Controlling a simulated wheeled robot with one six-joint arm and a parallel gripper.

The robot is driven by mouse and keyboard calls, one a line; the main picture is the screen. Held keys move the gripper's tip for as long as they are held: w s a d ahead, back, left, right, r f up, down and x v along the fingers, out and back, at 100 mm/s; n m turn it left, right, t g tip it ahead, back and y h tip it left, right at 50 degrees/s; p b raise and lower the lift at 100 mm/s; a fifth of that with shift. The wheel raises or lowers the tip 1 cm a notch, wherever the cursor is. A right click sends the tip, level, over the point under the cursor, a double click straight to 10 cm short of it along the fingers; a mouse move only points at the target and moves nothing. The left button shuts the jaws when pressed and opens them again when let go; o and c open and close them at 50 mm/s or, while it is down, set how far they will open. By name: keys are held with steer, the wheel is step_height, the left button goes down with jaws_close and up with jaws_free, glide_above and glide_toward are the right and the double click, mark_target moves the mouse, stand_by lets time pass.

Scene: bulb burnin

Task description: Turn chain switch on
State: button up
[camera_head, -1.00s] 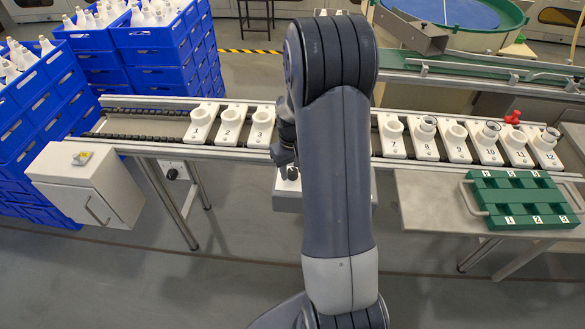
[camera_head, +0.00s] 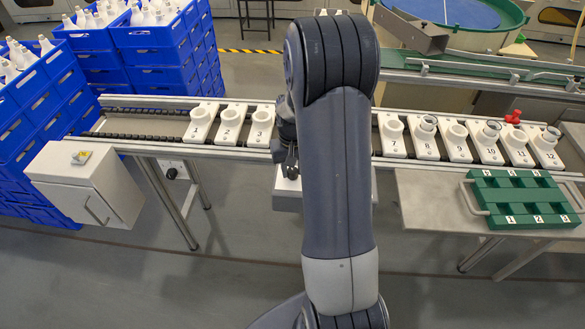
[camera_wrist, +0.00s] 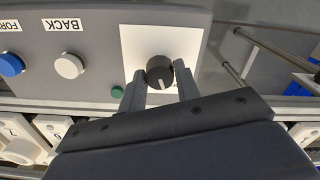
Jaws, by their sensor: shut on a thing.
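The chain switch is a dark round knob (camera_wrist: 159,70) on a white plate (camera_wrist: 136,42) on a grey control panel in the wrist view. A pale pointer line on the knob points toward the bottom of that view. My gripper (camera_wrist: 159,86) has one finger on each side of the knob and is shut on it. In the head view my gripper (camera_head: 289,163) is at the near edge of the conveyor, over the grey control box (camera_head: 287,184). My arm hides much of that box, and the knob is hard to make out there.
On the panel are a blue button (camera_wrist: 11,64), a white button (camera_wrist: 69,66) labelled BACK and a small green lamp (camera_wrist: 117,92). Numbered white holders (camera_head: 229,125) stand along the conveyor. A green tray (camera_head: 516,199) lies on the right table.

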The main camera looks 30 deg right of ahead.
mark_target(293, 170)
steer(key=m, duration=0.5)
steer(key=shift+m+b, duration=0.3)
steer(key=m, duration=0.5)
steer(key=shift+m, duration=0.3)
steer(key=o, duration=1)
steer(key=shift+c, duration=0.2)
step_height(293, 170, up, 11)
steer(key=shift+f, duration=0.1)
